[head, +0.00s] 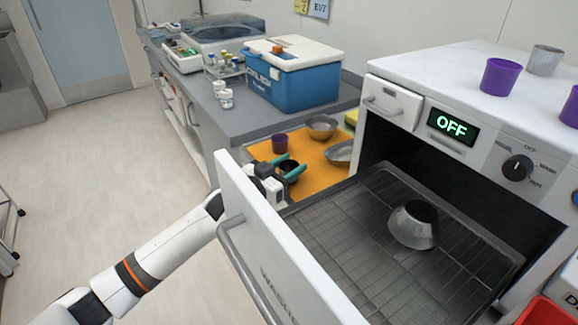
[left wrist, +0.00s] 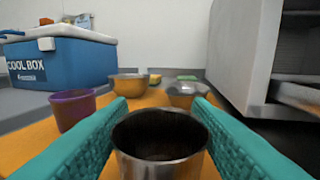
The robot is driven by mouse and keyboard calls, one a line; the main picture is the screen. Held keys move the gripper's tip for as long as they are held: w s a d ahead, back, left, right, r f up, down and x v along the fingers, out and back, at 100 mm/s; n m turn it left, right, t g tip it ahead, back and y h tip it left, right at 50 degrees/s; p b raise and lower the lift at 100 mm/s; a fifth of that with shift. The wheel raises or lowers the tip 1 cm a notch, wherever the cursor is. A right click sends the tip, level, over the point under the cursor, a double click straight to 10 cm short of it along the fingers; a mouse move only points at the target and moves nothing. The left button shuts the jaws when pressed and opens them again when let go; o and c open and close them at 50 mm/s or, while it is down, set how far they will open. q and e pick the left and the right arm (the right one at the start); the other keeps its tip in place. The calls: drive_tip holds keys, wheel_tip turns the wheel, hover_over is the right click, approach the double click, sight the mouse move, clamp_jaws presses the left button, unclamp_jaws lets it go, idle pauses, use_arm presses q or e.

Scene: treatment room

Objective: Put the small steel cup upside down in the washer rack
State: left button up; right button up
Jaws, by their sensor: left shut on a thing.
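My left gripper (head: 286,168) reaches over the open washer door to the orange mat. Its teal fingers are shut on a small steel cup (left wrist: 160,160), one finger on each side. The cup is upright, its open mouth facing up; in the head view the cup (head: 291,172) is partly hidden by the fingers. I cannot tell whether its base touches the mat. The washer rack (head: 340,228) is pulled out behind the door, and a steel bowl (head: 414,226) sits upside down on it. Bare wire shows around that bowl. My right gripper is not in view.
The orange mat (head: 318,180) also holds a purple cup (head: 279,143) and two metal bowls (head: 321,127) (head: 341,153). A blue cool box (head: 292,80) stands behind. The upright washer door (head: 240,205) lies between my arm and the rack. Cups (head: 500,76) stand on the washer top.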

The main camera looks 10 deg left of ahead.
sight(282, 171)
use_arm(q)
drive_tip(key=o, duration=0.5)
drive_tip(key=shift+f, duration=0.15)
drive_tip(key=o, duration=0.5)
drive_tip(key=shift+s+a, duration=0.1)
drive_tip(key=shift+s, duration=0.05)
drive_tip(key=v, duration=0.7)
drive_tip(key=shift+s, duration=0.1)
drive_tip(key=shift+a, duration=0.1)
